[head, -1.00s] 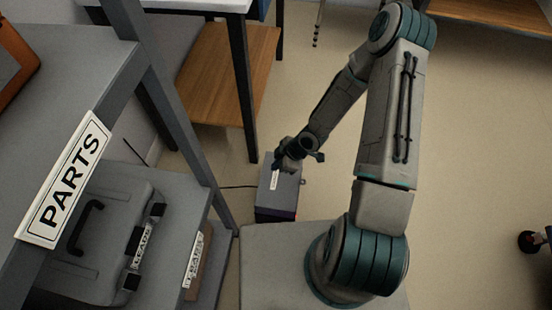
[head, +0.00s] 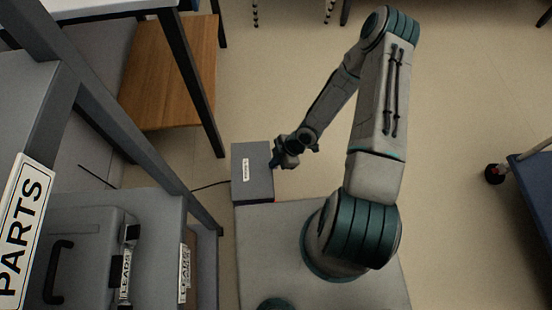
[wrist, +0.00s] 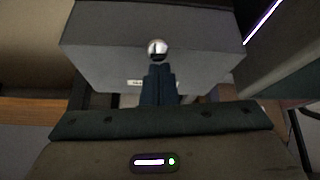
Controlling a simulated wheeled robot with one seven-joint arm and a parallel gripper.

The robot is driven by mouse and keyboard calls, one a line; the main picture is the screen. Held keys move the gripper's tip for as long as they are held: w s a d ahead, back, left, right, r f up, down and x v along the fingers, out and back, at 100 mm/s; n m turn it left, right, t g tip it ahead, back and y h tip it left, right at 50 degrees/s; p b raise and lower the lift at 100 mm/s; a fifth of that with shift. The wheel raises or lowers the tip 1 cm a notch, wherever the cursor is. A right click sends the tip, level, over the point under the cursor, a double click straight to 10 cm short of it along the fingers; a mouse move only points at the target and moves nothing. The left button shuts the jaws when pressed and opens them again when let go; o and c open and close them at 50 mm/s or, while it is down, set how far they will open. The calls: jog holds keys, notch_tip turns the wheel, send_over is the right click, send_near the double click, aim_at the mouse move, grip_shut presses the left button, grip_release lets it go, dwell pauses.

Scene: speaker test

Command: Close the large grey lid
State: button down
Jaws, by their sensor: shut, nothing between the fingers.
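A grey box with a flat grey lid (head: 251,160) and a small white label stands just beyond my base in the head view. I cannot tell for sure whether its lid is fully down. In the wrist view a large grey box face (wrist: 110,50) with a round metal knob (wrist: 157,47) fills the upper middle. My gripper (head: 277,162) is at the right side of the box in the head view. Its dark fingers (wrist: 158,72) are together and empty, pointing at the knob. I cannot tell whether they touch it.
A grey shelf with a PARTS sign (head: 22,232) stands at the left, with a grey case (head: 85,250) on its lower level. A table with a wooden lower shelf (head: 175,75) is behind the box. A blue cart (head: 530,195) stands at the right. Floor between is clear.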

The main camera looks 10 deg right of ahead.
jog(key=shift+s+d+f, duration=0.1)
jog(key=shift+d+f, duration=0.8)
jog(key=shift+r, duration=0.1)
jog(key=shift+a+r, duration=0.4)
jog(key=shift+a, duration=0.05)
jog(key=a+r, duration=0.1)
jog(key=r, duration=0.1)
jog(key=a+r+p, duration=0.1)
jog(key=a+r, duration=0.1)
jog(key=shift+s, duration=0.15)
jog(key=d+r+p, duration=0.2)
jog(key=d+p, duration=0.7)
jog(key=shift+d+r, duration=0.15)
jog(key=shift+r, duration=0.25)
